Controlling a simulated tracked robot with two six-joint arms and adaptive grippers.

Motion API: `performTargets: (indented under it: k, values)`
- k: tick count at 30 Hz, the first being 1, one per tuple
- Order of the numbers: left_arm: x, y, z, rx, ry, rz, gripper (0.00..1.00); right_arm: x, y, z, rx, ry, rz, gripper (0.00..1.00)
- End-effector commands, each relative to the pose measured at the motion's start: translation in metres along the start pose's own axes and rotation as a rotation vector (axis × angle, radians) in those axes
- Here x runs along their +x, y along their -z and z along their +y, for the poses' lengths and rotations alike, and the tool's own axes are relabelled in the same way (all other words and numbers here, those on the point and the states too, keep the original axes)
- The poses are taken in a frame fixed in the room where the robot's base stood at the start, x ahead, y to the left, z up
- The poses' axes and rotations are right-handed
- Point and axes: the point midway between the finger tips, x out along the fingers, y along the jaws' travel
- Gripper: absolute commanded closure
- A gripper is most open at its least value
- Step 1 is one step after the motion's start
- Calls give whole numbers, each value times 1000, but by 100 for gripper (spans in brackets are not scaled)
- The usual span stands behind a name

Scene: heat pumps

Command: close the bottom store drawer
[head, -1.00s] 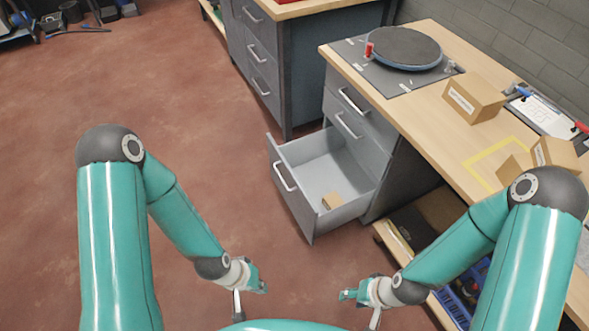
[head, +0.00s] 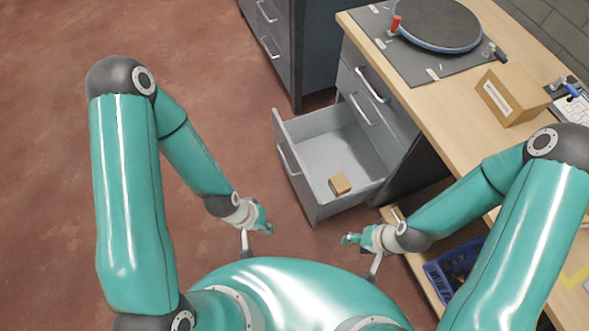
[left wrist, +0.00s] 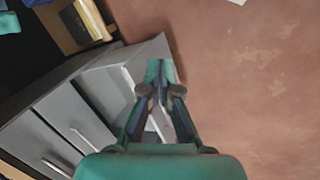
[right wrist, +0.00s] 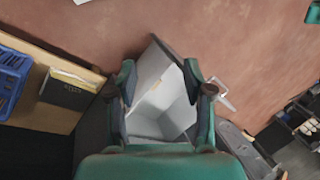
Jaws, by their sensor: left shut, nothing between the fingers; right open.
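The bottom store drawer (head: 303,203) is pulled well out of the grey cabinet under the workbench. Its bar handle (head: 287,158) is on the front panel, facing left. A small brown box (head: 340,184) lies inside it. In the left wrist view the drawer (left wrist: 105,82) is partly behind my gripper. In the right wrist view its pale inside (right wrist: 160,95) shows between my open fingers. My left gripper (head: 266,222) is shut and empty, in front of the drawer and apart from it. My right gripper (head: 346,239) is open and empty, near the drawer's near side, not touching it.
Two shut drawers (head: 366,108) sit above the open one. The workbench (head: 440,120) carries a round turntable (head: 437,24) and a cardboard box (head: 508,95). A blue crate (head: 452,270) stands on the low shelf. The floor (head: 200,60) left of the drawer is clear.

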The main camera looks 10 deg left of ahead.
Motion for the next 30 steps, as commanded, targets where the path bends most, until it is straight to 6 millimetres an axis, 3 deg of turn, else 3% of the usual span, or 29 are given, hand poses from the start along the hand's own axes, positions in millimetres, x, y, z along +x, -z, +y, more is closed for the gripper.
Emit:
performTargets:
  k: [1,7,12,18,24,30]
  values:
    - [4,2,-3,-16,3,2,100,5,0,2,0,0,0,35]
    - [36,22,-33,-242,39,-1,100,45,1,16,0,0,1,2]
    - [78,55,-65,-672,35,-11,100,107,1,38,0,0,0,0]
    - [114,112,-79,-1259,-127,-52,100,183,1,66,0,0,0,0]
    - [113,176,-74,-1670,-395,-129,100,235,2,85,0,0,1,0]
    - [98,212,-70,-1842,-570,-192,100,255,2,92,0,0,1,0]
